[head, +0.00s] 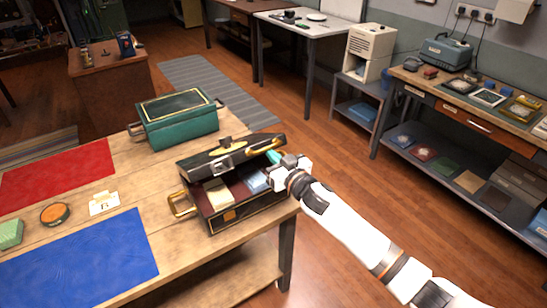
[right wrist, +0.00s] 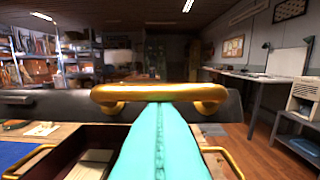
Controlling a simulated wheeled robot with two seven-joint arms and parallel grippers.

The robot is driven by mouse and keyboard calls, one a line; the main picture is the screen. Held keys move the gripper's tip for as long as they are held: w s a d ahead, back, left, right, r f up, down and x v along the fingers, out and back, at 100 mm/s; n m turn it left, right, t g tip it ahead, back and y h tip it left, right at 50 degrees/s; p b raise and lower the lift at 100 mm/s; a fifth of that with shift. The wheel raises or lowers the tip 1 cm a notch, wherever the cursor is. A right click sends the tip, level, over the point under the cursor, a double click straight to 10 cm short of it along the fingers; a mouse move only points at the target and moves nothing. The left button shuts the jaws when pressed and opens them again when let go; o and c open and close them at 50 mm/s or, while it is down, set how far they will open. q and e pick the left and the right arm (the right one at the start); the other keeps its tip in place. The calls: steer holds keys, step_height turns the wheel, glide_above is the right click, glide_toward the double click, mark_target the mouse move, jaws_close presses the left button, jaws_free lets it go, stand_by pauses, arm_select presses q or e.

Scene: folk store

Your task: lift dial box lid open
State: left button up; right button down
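The dial box, a dark box with brass handles (head: 245,211), stands at the right end of the wooden table. Its dark lid (head: 205,158) is partly raised and tilted, with the inside showing below it. A cream piece (head: 219,193) and a blue piece (head: 256,183) lie inside. A brass handle (right wrist: 158,92) on the lid spans the right wrist view. My right gripper (head: 274,158) is at the lid's right side by this handle. Its teal fingers (right wrist: 158,145) are together, their tips meeting the handle bar; whether they touch it is unclear. My left gripper is not in view.
A closed green box with gold trim (head: 177,125) stands behind the dial box. A red mat (head: 58,180), a blue mat (head: 80,262), a round orange tin (head: 54,213) and a white card holder (head: 104,203) lie left. A workbench (head: 470,110) is right, across open floor.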

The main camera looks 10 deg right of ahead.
mark_target(269, 144)
steer(key=shift+w+r, duration=0.1)
steer(key=shift+r, duration=0.15)
steer(key=shift+w+a+r+p, duration=0.15)
steer(key=shift+w+r+p, duration=0.15)
steer(key=shift+r+p, duration=0.25)
steer(key=shift+w+a+r+p, duration=0.1)
steer(key=shift+w+r+p, duration=0.25)
steer(key=shift+r, duration=0.25)
steer(key=shift+s+f, duration=0.1)
stand_by(0.3)
steer(key=p+v, duration=0.4)
steer(key=v, duration=0.7)
stand_by(0.6)
